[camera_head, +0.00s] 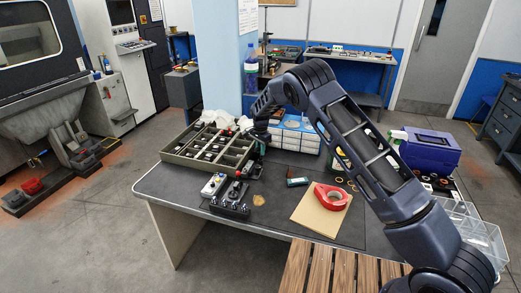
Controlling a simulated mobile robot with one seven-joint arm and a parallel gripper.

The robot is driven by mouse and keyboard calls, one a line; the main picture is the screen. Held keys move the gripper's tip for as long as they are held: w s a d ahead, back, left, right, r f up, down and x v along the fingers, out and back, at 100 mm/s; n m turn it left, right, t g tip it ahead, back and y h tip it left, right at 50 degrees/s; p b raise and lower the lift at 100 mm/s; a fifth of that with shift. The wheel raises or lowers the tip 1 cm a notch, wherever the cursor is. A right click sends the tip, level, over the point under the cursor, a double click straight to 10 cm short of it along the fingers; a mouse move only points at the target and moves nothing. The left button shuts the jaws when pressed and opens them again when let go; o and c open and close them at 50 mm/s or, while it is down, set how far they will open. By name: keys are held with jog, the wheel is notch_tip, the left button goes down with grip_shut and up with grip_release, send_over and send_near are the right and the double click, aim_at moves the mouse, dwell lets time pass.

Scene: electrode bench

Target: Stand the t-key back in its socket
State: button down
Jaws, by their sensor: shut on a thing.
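My gripper (250,158) is small in the view, at the right part of the compartment tray and behind the black block. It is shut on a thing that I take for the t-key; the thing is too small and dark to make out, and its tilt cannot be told. A black block (230,207) with several dark raised parts stands at the table's front left, below my gripper in the picture. Whether it has the t-key's socket cannot be told.
A compartment tray (177,158) with small parts lies at the table's back left. A pale box (213,186) stands by the black block. White drawers (300,136) and a blue case (427,148) stand behind. The mat's front middle is clear.

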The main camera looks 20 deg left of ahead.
jog(key=shift+f, duration=0.15)
jog(key=c, duration=1.3)
grip_release()
jog(key=shift+o, duration=0.2)
notch_tip(320, 180, up, 11)
jog(key=shift+f, duration=0.1)
jog(key=shift+r, duration=2.5)
